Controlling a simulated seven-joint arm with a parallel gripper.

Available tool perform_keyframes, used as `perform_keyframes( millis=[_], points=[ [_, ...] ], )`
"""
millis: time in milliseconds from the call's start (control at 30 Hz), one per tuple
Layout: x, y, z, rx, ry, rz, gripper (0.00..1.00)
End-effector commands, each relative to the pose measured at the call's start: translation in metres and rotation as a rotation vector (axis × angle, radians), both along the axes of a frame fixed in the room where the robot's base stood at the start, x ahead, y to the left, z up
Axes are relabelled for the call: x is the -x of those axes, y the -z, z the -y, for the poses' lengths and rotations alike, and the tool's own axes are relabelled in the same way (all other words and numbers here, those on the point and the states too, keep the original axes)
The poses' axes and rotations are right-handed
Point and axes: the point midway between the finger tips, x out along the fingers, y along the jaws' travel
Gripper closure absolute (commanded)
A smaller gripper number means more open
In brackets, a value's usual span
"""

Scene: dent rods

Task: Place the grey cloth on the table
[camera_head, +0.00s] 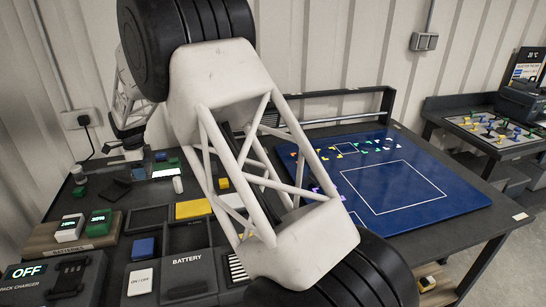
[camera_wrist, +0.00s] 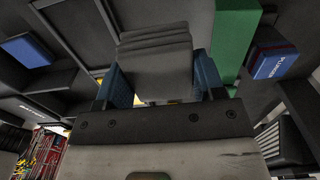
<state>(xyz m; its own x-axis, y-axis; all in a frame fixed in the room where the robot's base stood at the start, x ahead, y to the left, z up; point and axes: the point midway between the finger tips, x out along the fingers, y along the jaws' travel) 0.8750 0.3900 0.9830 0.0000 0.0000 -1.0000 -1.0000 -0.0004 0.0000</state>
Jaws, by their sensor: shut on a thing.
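The grey cloth (camera_wrist: 155,50) is folded in layers and fills the middle of the wrist view. My gripper (camera_wrist: 157,78) is shut on it, with a blue fingertip on either side. In the head view, my gripper is small at the left, over the cluttered end of the dark table (camera_head: 452,232), and I cannot make out the cloth there. A blue mat (camera_head: 445,195) with white outlines covers the table's right part. My own arm link hides the middle of the table.
Left of the mat are black trays, a yellow block (camera_head: 193,209), a blue block (camera_head: 143,247) and a charger box (camera_head: 30,285). In the wrist view, a green block (camera_wrist: 236,40) and a blue box (camera_wrist: 272,63) lie right of the cloth. The mat's white square is clear.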

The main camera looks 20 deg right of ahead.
Motion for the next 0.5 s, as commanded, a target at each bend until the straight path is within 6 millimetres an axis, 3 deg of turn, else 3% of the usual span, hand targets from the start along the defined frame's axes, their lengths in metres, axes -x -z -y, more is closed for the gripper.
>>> perform_keyframes(
  millis=[267,500],
  points=[
    [0.0,-0.007,0.0,-0.001,0.0,0.002,0.59],
    [-0.001,-0.04,0.0,-0.001,0.0,0.002,0.59]
  ],
)
